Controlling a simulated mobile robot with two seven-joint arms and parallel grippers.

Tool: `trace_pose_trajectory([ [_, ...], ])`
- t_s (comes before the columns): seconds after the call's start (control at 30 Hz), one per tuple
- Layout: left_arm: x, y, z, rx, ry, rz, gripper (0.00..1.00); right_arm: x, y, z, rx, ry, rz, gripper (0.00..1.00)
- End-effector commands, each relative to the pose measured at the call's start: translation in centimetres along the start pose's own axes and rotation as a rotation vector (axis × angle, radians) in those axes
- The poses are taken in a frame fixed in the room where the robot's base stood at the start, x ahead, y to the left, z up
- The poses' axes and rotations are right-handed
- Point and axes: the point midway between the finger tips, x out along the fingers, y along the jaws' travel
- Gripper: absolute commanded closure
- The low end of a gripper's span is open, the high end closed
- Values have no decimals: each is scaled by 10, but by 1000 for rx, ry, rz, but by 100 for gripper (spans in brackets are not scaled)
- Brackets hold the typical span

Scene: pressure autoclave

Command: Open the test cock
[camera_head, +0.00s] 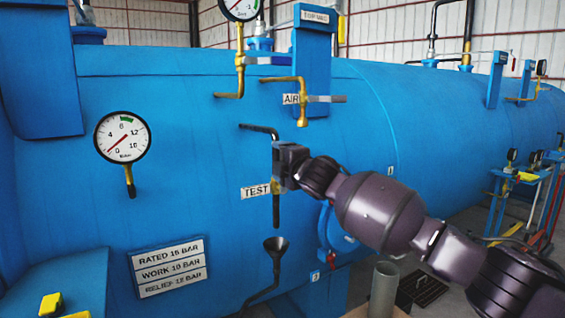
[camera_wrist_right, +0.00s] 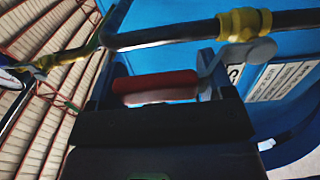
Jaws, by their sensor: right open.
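The TEST label (camera_head: 255,191) is on the blue vessel, beside a dark vertical pipe (camera_head: 276,212). My right gripper (camera_head: 279,166) is at this pipe, just above and right of the label, and hides the test cock in the head view. In the right wrist view the cock shows as a yellow brass body (camera_wrist_right: 244,25) on a dark pipe, with a grey lever and a red grip (camera_wrist_right: 155,83). My left gripper is not in view.
A funnel (camera_head: 275,246) stands below the test pipe. The AIR valve (camera_head: 301,99) and its brass pipe are above. A pressure gauge (camera_head: 122,137) is at the left, with a rating plate (camera_head: 169,267) below. A grey upright tube (camera_head: 383,290) stands below my right arm.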

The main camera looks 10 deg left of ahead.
Motion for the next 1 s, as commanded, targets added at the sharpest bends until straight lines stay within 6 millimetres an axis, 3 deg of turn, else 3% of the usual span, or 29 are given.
trace_pose_trajectory([
  [0.27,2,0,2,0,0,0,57,-14,0,1,2,1,1,26],
  [1.0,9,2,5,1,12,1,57,-101,-1,0,-1,1,0,26],
])
